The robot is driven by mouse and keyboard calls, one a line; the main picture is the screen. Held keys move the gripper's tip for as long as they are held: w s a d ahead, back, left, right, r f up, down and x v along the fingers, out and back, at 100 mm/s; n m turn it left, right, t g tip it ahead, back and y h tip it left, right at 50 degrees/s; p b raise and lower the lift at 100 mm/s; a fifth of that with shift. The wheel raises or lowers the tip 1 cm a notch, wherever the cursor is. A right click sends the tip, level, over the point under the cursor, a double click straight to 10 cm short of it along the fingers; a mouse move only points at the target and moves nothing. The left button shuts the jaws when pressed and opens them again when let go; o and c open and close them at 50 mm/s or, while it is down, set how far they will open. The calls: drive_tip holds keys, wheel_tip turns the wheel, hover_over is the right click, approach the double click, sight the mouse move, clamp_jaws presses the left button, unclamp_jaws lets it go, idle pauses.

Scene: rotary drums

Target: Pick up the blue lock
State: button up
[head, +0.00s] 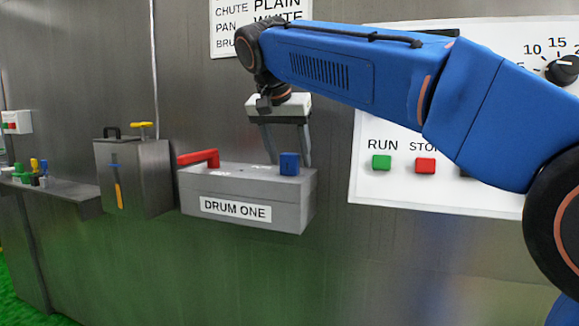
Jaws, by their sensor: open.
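The blue lock (289,163) is a small blue block on top of the grey box labelled DRUM ONE (250,214), near its right end. My gripper (288,160) hangs from the end of my blue arm and points down at the box top. Its two grey fingers are spread apart, with the blue lock low between them in this view. The fingers look close to the lock, but I cannot tell whether they touch it or stand behind it.
A red handle (198,158) stands on the left of the box top. A white panel (375,188) with green RUN (381,162) and red (425,166) buttons is at right.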

drive_tip(key=shift+w+f, duration=0.15)
drive_tip(key=shift+f, duration=0.1)
drive_tip(key=shift+c, duration=0.7)
drive_tip(key=c, duration=1)
drive_tip(key=shift+c, duration=0.2)
drive_tip(key=shift+r, duration=0.15)
